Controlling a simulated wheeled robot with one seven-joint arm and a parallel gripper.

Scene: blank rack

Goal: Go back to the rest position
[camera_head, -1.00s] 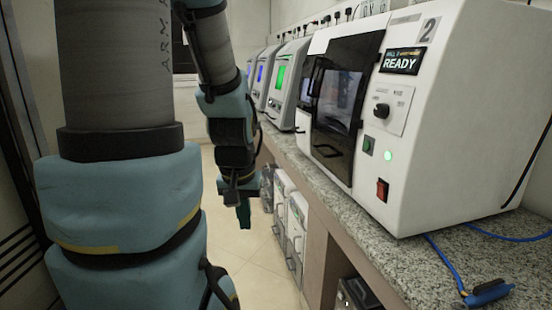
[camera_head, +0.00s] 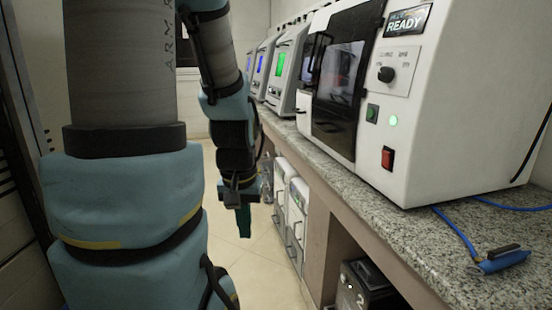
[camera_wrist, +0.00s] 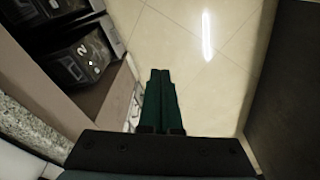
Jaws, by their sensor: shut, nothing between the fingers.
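My gripper (camera_head: 243,222) hangs at the end of my arm, pointing down over the floor, to the left of the bench in the head view. Its green fingers are together with nothing between them. In the wrist view the closed fingers (camera_wrist: 159,98) show over the tiled floor (camera_wrist: 185,40), touching nothing.
A granite bench (camera_head: 400,235) runs along the right with a white machine (camera_head: 450,130) reading READY and several smaller machines behind. A blue cable tool (camera_head: 500,260) lies on the bench. Dark boxes (camera_wrist: 85,55) sit on a shelf below. The floor (camera_head: 262,265) left of the bench is clear.

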